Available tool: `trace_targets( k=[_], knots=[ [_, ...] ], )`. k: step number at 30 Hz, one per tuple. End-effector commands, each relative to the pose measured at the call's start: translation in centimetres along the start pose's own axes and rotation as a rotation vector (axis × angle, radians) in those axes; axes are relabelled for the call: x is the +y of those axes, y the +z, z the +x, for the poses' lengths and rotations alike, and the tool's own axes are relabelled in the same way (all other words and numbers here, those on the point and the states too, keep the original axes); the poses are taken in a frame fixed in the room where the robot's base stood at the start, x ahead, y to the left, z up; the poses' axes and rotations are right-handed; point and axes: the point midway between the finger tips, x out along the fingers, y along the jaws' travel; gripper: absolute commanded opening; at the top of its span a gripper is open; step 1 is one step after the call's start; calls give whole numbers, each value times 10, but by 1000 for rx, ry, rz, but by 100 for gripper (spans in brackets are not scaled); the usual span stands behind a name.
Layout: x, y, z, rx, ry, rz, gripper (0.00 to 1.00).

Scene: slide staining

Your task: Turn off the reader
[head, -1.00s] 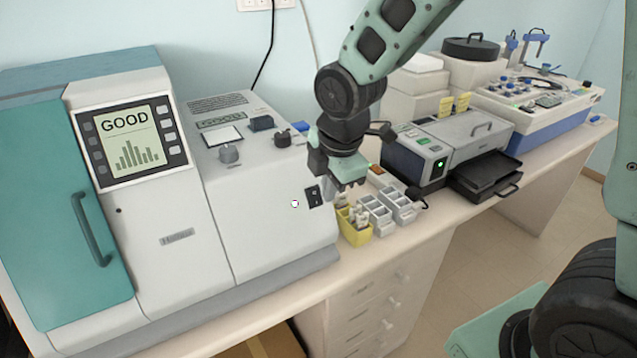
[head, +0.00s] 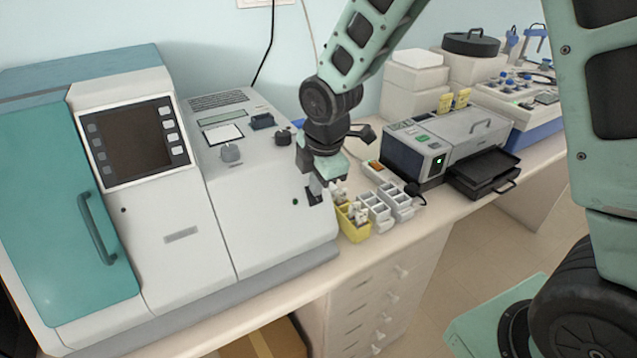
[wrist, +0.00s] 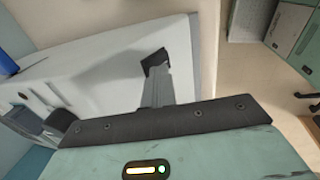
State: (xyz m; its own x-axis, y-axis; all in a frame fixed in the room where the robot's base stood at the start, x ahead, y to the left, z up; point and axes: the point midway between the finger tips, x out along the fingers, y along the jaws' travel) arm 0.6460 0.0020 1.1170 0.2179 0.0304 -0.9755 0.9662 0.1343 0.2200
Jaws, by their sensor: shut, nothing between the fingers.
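The reader (head: 185,235) is the big white and teal machine at the left. Its screen (head: 138,142) is dark and blank. A small round indicator (head: 295,202) on its front is dark. The black power switch (head: 312,198) sits low on the right part of the front, partly hidden by my fingers. My gripper (head: 320,190) is shut and empty, with its fingertips right at the switch. In the wrist view the switch plate (wrist: 156,60) shows just beyond my closed fingers (wrist: 158,82); I cannot tell whether they still touch it.
A yellow rack (head: 353,224) and grey racks (head: 378,208) stand close right of my gripper on the bench. A printer-like device (head: 450,140) with a green light and black tray stands farther right.

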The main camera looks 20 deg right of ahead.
Motion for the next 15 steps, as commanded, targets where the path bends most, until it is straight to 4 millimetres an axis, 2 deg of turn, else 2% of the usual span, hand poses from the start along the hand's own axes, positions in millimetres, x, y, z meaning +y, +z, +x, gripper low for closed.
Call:
trace_targets(
  k=[7,15],
  knots=[
    [-2,0,1,0,0,0,0],
    [-14,0,4,0,0,0,0]
  ],
)
